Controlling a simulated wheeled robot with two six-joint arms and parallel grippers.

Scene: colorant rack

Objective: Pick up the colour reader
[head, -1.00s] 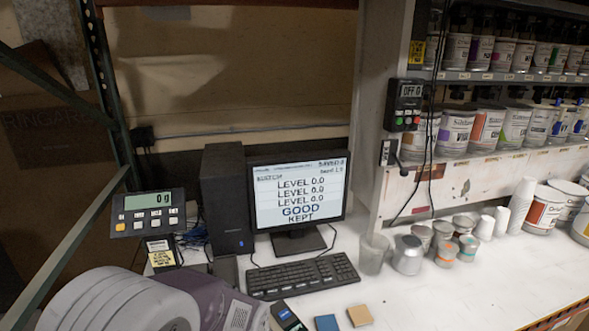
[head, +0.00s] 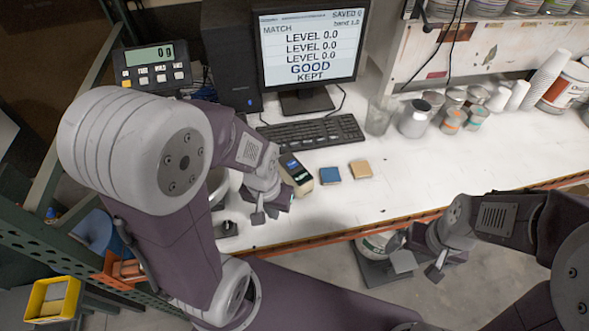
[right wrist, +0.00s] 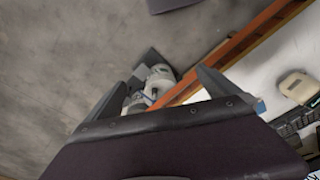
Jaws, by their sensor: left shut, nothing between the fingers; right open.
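The colour reader (head: 296,174), a small dark and beige handheld device with a lit blue screen, lies on the white bench in front of the keyboard. My left gripper (head: 270,208) is shut and empty, close to the near-left side of the reader; I cannot tell whether they touch. My right gripper (head: 420,268) is open and empty, out past the bench's front edge and lower right of the reader. Its spread fingers (right wrist: 163,82) also show in the right wrist view, with floor and the bench edge beyond.
A blue tile (head: 330,175) and a tan tile (head: 360,169) lie right of the reader. The keyboard (head: 312,132) and monitor (head: 309,48) stand behind. Cans and cups, including a grey can (head: 414,119), stand further right. The front right of the bench (head: 450,165) is clear.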

